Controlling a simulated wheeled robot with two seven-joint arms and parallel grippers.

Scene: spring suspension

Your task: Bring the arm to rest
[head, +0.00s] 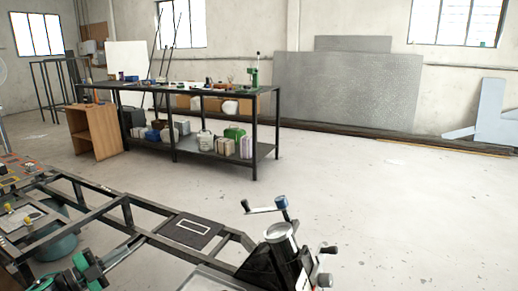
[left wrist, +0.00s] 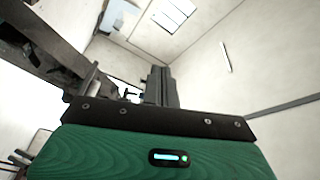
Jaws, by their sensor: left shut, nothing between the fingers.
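My left gripper (head: 136,243), with a green body, is low at the left in the head view, beside a dark metal frame (head: 110,203). It points up and to the right, its fingers together. In the left wrist view its green housing and black plate fill the bottom, and the dark fingers (left wrist: 158,86) stand close together at the middle with nothing held. My right gripper is in neither view.
A machine with crank handles (head: 282,245) stands at the bottom centre-right. A black workbench (head: 190,89) with tools and containers stands farther back, beside a wooden cabinet (head: 96,131). The concrete floor at the right is clear.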

